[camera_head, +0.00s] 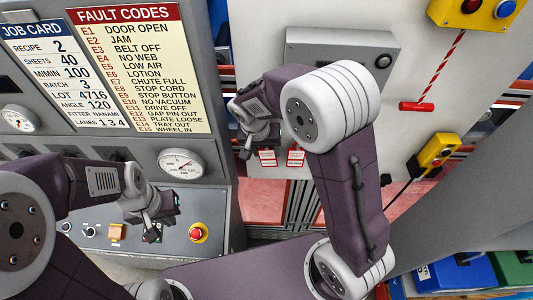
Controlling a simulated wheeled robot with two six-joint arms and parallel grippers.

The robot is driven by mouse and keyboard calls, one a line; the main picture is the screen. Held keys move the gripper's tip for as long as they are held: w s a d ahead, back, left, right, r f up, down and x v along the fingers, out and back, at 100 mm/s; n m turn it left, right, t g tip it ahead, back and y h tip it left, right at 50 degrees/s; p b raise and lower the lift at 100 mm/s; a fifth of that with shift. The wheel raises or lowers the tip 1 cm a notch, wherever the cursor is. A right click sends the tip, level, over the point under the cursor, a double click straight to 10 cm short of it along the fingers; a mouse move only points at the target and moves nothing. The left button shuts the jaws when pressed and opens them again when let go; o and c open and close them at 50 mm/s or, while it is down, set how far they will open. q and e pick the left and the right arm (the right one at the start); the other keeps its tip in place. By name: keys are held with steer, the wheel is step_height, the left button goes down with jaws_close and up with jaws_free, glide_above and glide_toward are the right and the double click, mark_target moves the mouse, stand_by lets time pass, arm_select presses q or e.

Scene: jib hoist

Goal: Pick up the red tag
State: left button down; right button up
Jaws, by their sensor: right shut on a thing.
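Two small red-and-white tags hang side by side low on the pale panel, the left tag (267,158) and the right tag (295,157). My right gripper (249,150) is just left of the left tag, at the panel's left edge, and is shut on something. The grip itself is small and partly hidden by the wrist; the left tag is the closest thing to the fingertips. My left gripper (152,226) is over the grey control console, low on the left, away from the tags. Its finger gap is too small to read.
The grey console (185,250) carries gauges, switches and a red mushroom button (198,233). A grey box (340,50) is above the tags. A red pull handle (416,106) hangs on a cord, and a yellow button box (437,150) is at right. Blue and green bins are lower right.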

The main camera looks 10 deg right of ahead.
steer(key=shift+w, duration=0.1)
steer(key=s+b, duration=0.1)
steer(key=s, duration=0.1)
steer(key=s+a+b, duration=0.1)
steer(key=s+b, duration=0.2)
steer(key=shift+s+a+f, duration=0.1)
steer(key=shift+s+a, duration=0.25)
jaws_close()
steer(key=s+a+b, duration=0.3)
steer(key=s, duration=0.8)
steer(key=shift+s+a+r, duration=0.15)
steer(key=shift+s+r, duration=0.2)
steer(key=shift+r, duration=0.05)
